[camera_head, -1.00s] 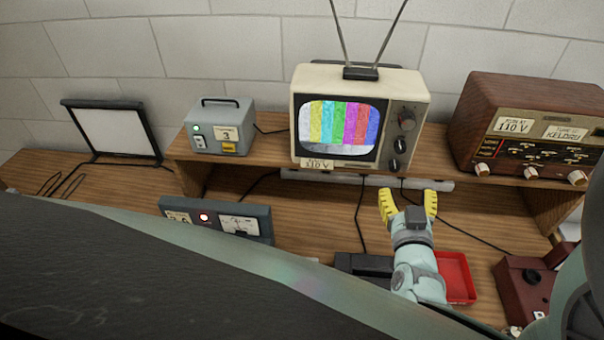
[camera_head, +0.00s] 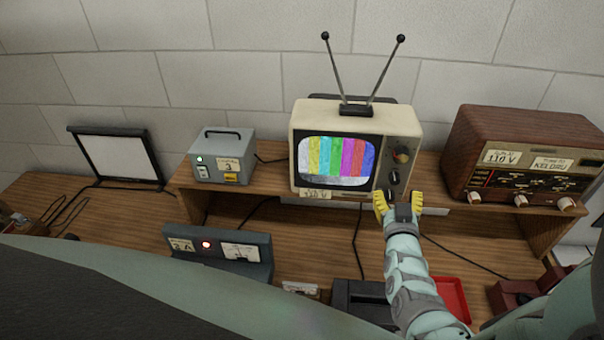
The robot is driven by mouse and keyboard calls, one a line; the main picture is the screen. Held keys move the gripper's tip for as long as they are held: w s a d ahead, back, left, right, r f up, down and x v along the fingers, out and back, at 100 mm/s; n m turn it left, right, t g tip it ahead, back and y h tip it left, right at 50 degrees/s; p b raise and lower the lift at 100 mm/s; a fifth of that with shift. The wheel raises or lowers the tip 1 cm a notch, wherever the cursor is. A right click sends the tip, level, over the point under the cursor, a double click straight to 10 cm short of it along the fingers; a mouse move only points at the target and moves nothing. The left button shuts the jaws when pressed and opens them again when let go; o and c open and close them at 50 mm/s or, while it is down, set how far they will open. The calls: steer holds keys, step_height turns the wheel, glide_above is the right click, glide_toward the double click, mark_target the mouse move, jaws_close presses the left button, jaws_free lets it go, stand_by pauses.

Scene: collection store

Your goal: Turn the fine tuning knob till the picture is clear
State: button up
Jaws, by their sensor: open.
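The cream television (camera_head: 358,118) stands on the raised shelf with two antennas up. Its screen (camera_head: 336,160) shows colour bars with grey speckle along the lower part. Dark knobs run down its right panel: a larger upper one (camera_head: 402,154), a middle one (camera_head: 393,178) and a lowest one (camera_head: 390,193), partly hidden by my gripper. I cannot read which is the fine tuning knob. My gripper (camera_head: 399,199) has yellow fingers, spread open and empty, just in front of and below the lowest knob. I cannot tell whether it touches it.
A brown wooden radio (camera_head: 527,135) stands right of the television. A grey box (camera_head: 222,145) stands left of it. A grey meter unit (camera_head: 218,250), a dark device (camera_head: 358,300) and a red tray (camera_head: 453,297) sit on the lower bench. Cables hang below the shelf.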

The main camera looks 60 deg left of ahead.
mark_target(394, 183)
steer(key=shift+x, duration=2.55)
steer(key=shift+s+a, duration=0.1)
jaws_close()
